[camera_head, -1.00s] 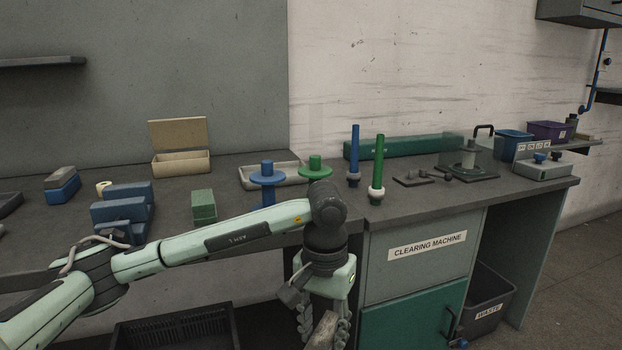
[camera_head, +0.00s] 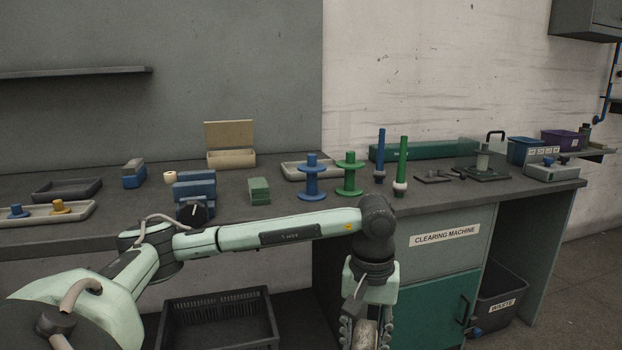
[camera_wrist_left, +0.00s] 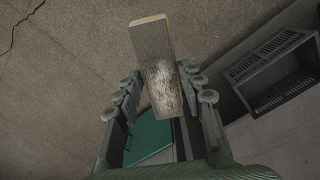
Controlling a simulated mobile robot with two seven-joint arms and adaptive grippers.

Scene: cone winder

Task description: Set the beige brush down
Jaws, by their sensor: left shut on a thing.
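My left gripper (camera_head: 368,325) hangs pointing down in front of the bench, beside the teal cabinet door. It is shut on the beige brush (camera_head: 366,336), whose lower part is cut off by the head view's bottom edge. In the left wrist view the brush (camera_wrist_left: 157,62) sits between the two fingers (camera_wrist_left: 162,88) and reaches out past their tips. It shows a flat face with dark bristles, a pale worn patch and a beige edge. The brush is over the floor, clear of the bench top. My right gripper is not in view.
The bench top (camera_head: 440,205) carries blue and green spools (camera_head: 311,178), a green block (camera_head: 259,190), blue blocks (camera_head: 194,190), an open beige box (camera_head: 231,159) and trays at the left (camera_head: 66,190). A dark crate (camera_head: 218,318) and a waste bin (camera_head: 500,298) stand below.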

